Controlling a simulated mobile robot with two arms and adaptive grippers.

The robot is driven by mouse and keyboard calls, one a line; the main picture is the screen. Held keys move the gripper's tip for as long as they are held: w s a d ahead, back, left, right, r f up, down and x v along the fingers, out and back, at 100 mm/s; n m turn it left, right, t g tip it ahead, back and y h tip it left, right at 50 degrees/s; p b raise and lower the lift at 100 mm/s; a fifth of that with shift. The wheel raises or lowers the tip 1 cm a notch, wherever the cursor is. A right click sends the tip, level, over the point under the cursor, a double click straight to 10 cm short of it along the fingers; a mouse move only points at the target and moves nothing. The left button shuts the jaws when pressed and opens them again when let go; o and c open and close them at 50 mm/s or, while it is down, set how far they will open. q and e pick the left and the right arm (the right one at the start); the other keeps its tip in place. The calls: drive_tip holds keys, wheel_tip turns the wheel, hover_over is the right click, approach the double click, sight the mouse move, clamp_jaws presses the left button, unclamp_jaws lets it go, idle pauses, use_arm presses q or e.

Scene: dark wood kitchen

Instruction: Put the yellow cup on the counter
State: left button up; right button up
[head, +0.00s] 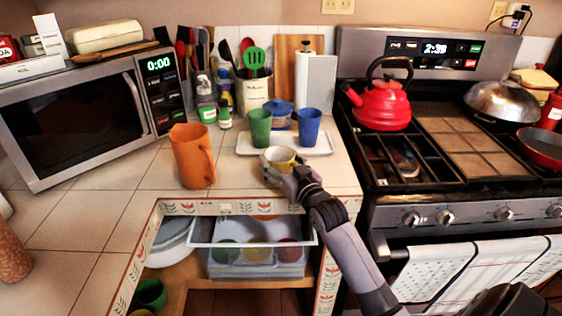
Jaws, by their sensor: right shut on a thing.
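The yellow cup (281,154) is pale inside and is held in my right gripper (272,172) at the counter's front edge, just in front of the white tray. The gripper is shut on it, and the fingers hide its lower part. I cannot tell whether its base touches the tiles. The tiled counter (130,170) runs from the left to the stove. My left gripper is not in view.
An orange pitcher (190,158) stands left of the cup. The white tray (318,152) bears a green cup (260,126), a blue cup (309,125) and a blue-lidded container. Below, an open drawer (205,231) holds coloured cups. The stove (440,185) is to the right.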

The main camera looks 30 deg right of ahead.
drive_tip(key=o, duration=0.9)
drive_tip(key=shift+f, duration=0.15)
drive_tip(key=o, duration=0.5)
drive_tip(key=shift+r, duration=0.25)
drive_tip(key=s, duration=0.4)
drive_tip(key=s+a, duration=0.1)
drive_tip(key=s, duration=0.7)
drive_tip(key=shift+a, duration=0.15)
